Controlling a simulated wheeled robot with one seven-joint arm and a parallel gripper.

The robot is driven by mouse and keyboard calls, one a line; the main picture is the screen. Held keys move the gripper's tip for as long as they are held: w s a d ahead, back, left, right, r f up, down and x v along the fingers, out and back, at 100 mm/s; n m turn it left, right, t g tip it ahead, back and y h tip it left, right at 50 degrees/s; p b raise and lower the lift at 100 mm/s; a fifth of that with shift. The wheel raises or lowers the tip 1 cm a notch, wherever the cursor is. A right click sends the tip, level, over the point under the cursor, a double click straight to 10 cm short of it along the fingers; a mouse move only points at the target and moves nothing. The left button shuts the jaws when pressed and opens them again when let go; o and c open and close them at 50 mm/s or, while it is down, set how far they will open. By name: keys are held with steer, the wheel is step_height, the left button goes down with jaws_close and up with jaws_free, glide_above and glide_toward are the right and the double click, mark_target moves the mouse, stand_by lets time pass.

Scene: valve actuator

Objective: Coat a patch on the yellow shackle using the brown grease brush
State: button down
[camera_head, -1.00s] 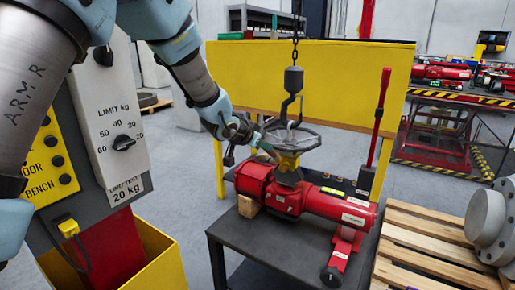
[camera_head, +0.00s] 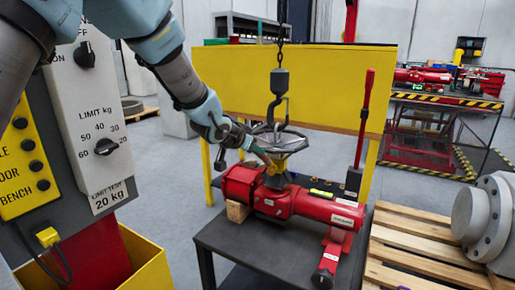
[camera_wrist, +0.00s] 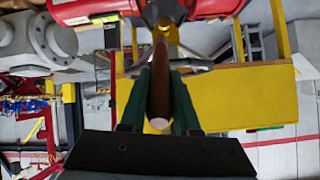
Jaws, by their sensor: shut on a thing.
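My gripper (camera_head: 246,143) is shut on the brown grease brush (camera_head: 263,156), left of the handwheel. In the wrist view, the brush's brown handle (camera_wrist: 160,82) runs away from me between the dark green fingers (camera_wrist: 157,105). A yellow part (camera_head: 276,181), which may be the yellow shackle, sits under the handwheel (camera_head: 280,141) on top of the red actuator (camera_head: 290,201). The brush's far end points down toward this part. I cannot tell whether they touch. Yellow also shows beyond the brush end in the wrist view (camera_wrist: 171,36).
A chain hook (camera_head: 279,90) hangs just above the handwheel. A red upright lever (camera_head: 363,120) stands to the right. A yellow panel (camera_head: 310,75) is behind the dark bench (camera_head: 230,245). A control box (camera_head: 97,125) is at left, a wooden pallet (camera_head: 415,245) at right.

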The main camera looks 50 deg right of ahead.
steer(key=w+p, duration=0.1)
steer(key=w+a+p, duration=0.1)
steer(key=w, duration=0.2)
steer(key=shift+w+a+p, duration=0.25)
steer(key=shift+w+p, duration=0.1)
steer(key=shift+p, duration=0.05)
steer(key=s+a+b, duration=0.1)
steer(key=a, duration=0.4)
steer(key=shift+s+a, duration=0.3)
steer(key=shift+a, duration=0.1)
stand_by(0.5)
steer(key=shift+s+a, duration=0.2)
steer(key=shift+a, duration=0.55)
steer(key=shift+s+a, duration=0.15)
steer(key=shift+a, duration=0.55)
